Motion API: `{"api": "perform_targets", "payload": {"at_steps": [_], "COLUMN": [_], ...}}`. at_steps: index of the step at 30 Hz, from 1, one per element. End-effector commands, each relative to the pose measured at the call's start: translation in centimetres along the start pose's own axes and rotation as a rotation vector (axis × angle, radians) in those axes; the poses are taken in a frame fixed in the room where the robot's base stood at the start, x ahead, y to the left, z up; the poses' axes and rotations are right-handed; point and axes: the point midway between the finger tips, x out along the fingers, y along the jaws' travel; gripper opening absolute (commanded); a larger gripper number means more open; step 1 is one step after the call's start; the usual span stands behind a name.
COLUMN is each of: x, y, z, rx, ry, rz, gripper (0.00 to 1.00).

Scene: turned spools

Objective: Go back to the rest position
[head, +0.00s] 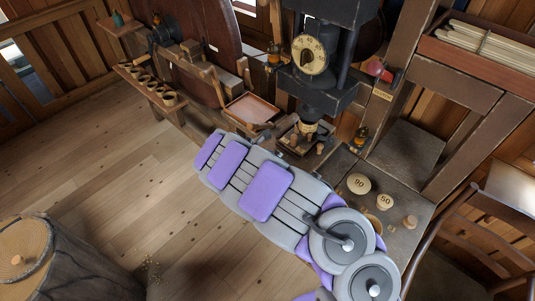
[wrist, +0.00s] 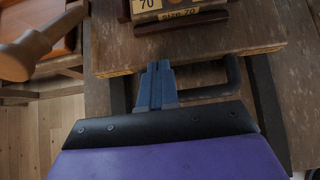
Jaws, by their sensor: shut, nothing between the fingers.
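My gripper (wrist: 155,70) shows in the wrist view as two blue fingers pressed together, with nothing between them. It points at the edge of a wooden board (wrist: 190,54) ahead of it. I cannot tell whether the fingertips touch that edge. In the head view my grey and purple arm stretches across the middle, and I cannot make out the gripper there. No object is held.
A press with a round dial (head: 309,54) stands at the back. Spools marked 90 (head: 359,184) and 50 (head: 385,202) sit on the bench at right. A stump (head: 70,262) stands front left. A turned wooden piece (wrist: 30,52) shows close at left. The left floor is mostly clear.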

Motion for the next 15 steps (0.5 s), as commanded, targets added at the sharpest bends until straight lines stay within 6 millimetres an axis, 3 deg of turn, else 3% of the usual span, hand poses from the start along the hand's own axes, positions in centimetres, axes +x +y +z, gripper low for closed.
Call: {"api": "perform_targets", "payload": {"at_steps": [6, 15], "x": [-4.0, -8.8], "y": [0.0, 0.9], "z": [0.4, -0.7], "rx": [0.0, -0.005], "ry": [-0.002, -0.009], "rz": [0.005, 0.0], "gripper": [0.0, 0.0]}}
